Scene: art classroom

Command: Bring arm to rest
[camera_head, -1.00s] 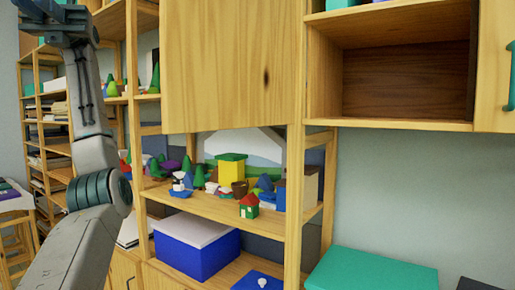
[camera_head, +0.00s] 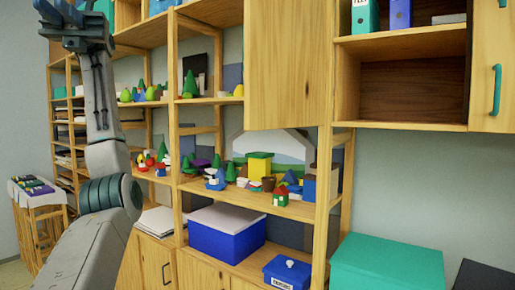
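My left arm comes up from the bottom left, bent and raised. My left gripper (camera_head: 72,22) is at the top left, in front of the shelving. Its fingers are partly cut by the top edge and dark, so I cannot make out whether they are apart. I see nothing clearly held in it. My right arm and gripper are not in this view.
A wooden shelf unit (camera_head: 324,200) holds toy houses, trees and a blue box with a white lid (camera_head: 226,238). A small blue box (camera_head: 287,271) and a green box (camera_head: 388,265) sit lower right. An open cupboard compartment (camera_head: 412,85) is upper right. A small table (camera_head: 35,195) stands left.

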